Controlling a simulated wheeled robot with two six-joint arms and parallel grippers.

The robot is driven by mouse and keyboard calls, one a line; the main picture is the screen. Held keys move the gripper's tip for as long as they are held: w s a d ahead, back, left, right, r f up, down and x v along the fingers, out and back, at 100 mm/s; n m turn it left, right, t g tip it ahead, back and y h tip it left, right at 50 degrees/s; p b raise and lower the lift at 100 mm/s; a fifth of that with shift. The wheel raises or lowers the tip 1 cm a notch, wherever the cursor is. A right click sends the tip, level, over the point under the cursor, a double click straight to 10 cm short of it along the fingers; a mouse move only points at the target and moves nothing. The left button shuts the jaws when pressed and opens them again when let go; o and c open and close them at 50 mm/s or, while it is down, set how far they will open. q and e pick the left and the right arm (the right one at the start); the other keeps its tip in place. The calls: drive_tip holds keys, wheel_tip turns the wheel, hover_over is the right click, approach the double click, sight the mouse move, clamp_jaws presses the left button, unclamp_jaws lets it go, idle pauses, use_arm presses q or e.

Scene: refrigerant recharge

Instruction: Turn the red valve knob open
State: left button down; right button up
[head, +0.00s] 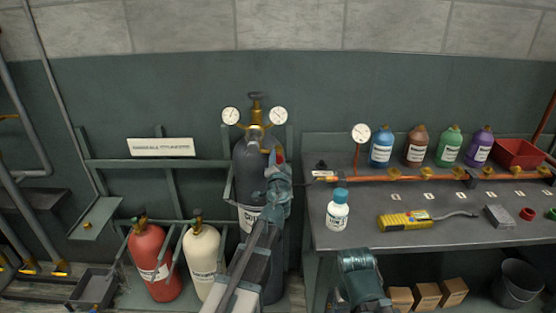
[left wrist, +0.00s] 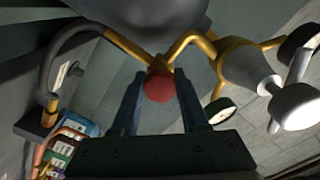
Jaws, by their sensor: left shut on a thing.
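The red valve knob (left wrist: 159,88) sits between the two fingers of my left gripper (left wrist: 160,100) in the left wrist view, where brass pipes meet just behind it. In the head view only a small part of the red knob (head: 281,157) shows, mostly covered by my left gripper (head: 276,163). My left gripper is shut on the knob, in front of a dark grey cylinder (head: 245,165) with a brass gauge fitting (head: 256,131) on top. My right gripper (head: 357,260) is low at the bench's front edge, and its fingers cannot be made out.
Red (head: 147,252) and cream (head: 203,248) cylinders stand left of the grey one. The bench (head: 345,237) at right holds a white bottle (head: 337,212), a yellow meter (head: 404,220), a copper pipe (head: 410,179) and several coloured bottles. Boxes and a bucket (head: 518,284) are below.

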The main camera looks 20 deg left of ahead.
use_arm(q)
drive_tip(key=shift+s, duration=0.1)
idle(0.3)
drive_tip(key=shift+c, duration=2.1)
unclamp_jaws()
